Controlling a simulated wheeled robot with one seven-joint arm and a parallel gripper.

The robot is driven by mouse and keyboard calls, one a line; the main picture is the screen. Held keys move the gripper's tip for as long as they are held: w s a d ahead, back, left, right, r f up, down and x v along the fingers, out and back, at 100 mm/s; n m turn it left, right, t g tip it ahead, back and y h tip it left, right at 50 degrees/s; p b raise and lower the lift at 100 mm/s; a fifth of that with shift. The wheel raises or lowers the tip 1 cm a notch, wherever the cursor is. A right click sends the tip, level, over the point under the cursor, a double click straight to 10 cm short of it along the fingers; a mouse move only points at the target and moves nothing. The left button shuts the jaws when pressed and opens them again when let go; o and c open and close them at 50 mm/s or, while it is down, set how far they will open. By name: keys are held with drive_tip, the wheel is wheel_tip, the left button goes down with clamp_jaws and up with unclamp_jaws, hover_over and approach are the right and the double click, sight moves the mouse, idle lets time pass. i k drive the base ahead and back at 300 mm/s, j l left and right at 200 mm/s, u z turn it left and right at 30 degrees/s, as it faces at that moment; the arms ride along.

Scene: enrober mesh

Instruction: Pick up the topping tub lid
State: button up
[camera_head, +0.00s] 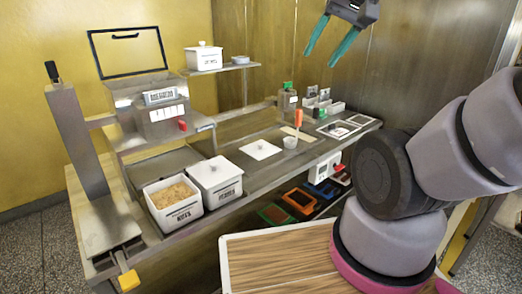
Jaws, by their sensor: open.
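A white square lid with a small knob (261,150) lies flat on the steel counter (250,179), right of the two white tubs. The nearer tub (178,216) is uncovered and full of tan crumbs. The tub beside it (222,190) wears a white knobbed lid (215,172). A third lidded white tub (204,60) stands on the raised shelf. Labels on the front tubs are too small to read surely. My gripper (321,61) hangs at the top of the view, teal fingers apart and empty, well above the counter and away from the lids.
An orange-handled tool (298,121) stands by a small white cup (290,142) behind the loose lid. A green-topped bottle (287,98) stands farther back. A steel machine (155,105) rises at left. Coloured trays (299,200) lie under the counter; a wood-topped surface (285,262) is in front.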

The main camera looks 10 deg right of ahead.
sight(260, 149)
drive_tip(key=i+l+u, duration=0.3)
drive_tip(key=l+u, duration=0.3)
drive_tip(key=i+l+u, duration=0.3)
drive_tip(key=k+j, duration=0.05)
drive_tip(key=k, duration=0.05)
